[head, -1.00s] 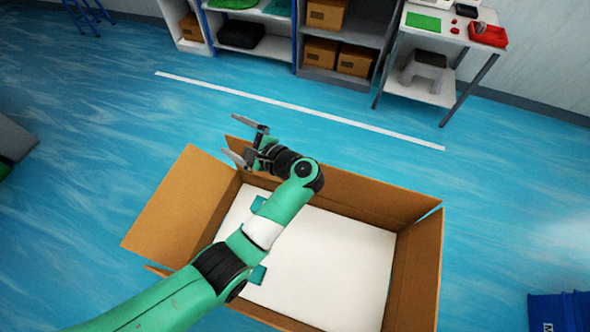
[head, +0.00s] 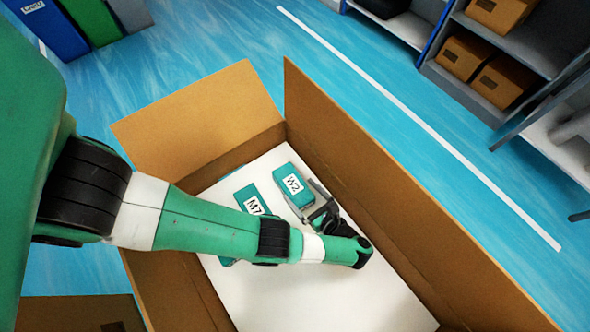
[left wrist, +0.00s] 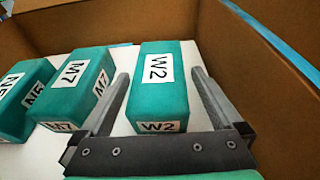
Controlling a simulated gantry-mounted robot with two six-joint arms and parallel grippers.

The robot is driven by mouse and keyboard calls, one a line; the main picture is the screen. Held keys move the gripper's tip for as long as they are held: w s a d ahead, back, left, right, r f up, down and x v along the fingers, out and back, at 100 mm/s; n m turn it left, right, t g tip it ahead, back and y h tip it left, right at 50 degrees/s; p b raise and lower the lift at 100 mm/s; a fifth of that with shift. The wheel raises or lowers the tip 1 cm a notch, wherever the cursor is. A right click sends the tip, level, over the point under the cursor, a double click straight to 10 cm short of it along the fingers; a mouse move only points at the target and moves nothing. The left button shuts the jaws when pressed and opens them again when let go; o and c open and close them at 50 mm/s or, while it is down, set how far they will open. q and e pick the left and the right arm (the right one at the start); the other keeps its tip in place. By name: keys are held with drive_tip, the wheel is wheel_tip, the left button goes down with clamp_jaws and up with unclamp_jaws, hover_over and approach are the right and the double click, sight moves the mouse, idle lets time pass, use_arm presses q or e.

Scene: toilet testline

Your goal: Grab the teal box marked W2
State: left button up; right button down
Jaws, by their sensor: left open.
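The teal box marked W2 (head: 292,184) lies on the white floor of a large cardboard box (head: 331,137), near its far end. My left gripper (head: 308,198) is inside the cardboard box, right at the near end of W2. In the left wrist view, the W2 box (left wrist: 160,92) stands ahead, with the open fingers of my left gripper (left wrist: 157,108) reaching to either side of its near end. The gripper does not hold it. My right gripper is not in view.
A teal box marked M7 (left wrist: 75,86) lies just left of W2, close to the left finger. A teal box marked N5 (left wrist: 22,92) is further left. The cardboard walls rise close on the right and behind. Shelves (head: 480,85) stand at the upper right.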

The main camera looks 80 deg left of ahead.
sight(294, 184)
use_arm(q)
drive_tip(key=x, duration=0.3)
drive_tip(key=shift+s+a, duration=0.3)
drive_tip(key=shift+a+f, duration=0.2)
drive_tip(key=shift+a, duration=0.2)
drive_tip(key=c, duration=1.4)
drive_tip(key=shift+r, duration=0.1)
wheel_tip(294, 184, up, 28)
drive_tip(key=p, duration=2.6)
